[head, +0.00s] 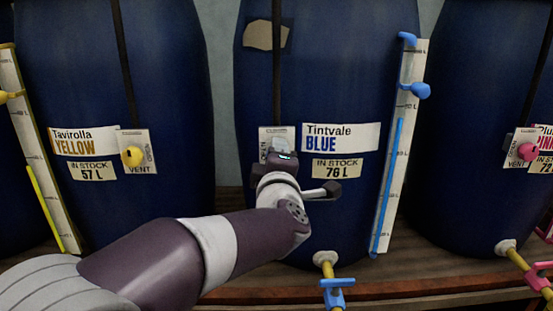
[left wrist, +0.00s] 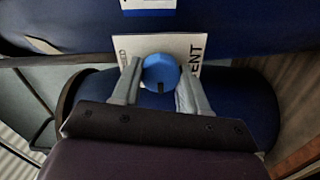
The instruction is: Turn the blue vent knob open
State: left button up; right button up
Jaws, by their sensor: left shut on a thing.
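The blue vent knob (left wrist: 160,72) is round with a dark mark on its rim, and sits on a white plate (left wrist: 182,42) lettered VENT. My left gripper (left wrist: 155,82) has one finger on each side of the knob and is shut on it. In the head view my left gripper (head: 281,158) reaches to the vent plate (head: 266,133) on the middle vat (head: 330,60), left of the Tintvale BLUE label (head: 340,137). There the gripper hides the knob. My right gripper is not in view.
A yellow vent knob (head: 132,156) is on the left vat (head: 110,60) and a pink one (head: 526,151) on the right vat (head: 490,80). A blue level gauge (head: 400,150) and a blue tap (head: 337,292) are right of and below my arm.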

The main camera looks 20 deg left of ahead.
pick_arm(q)
jog(key=o, duration=1.1)
jog(key=shift+c, duration=0.2)
jog(key=p+v, duration=0.1)
jog(key=v, duration=1.1)
jog(key=shift+s, duration=0.35)
jog(key=shift+d, duration=0.15)
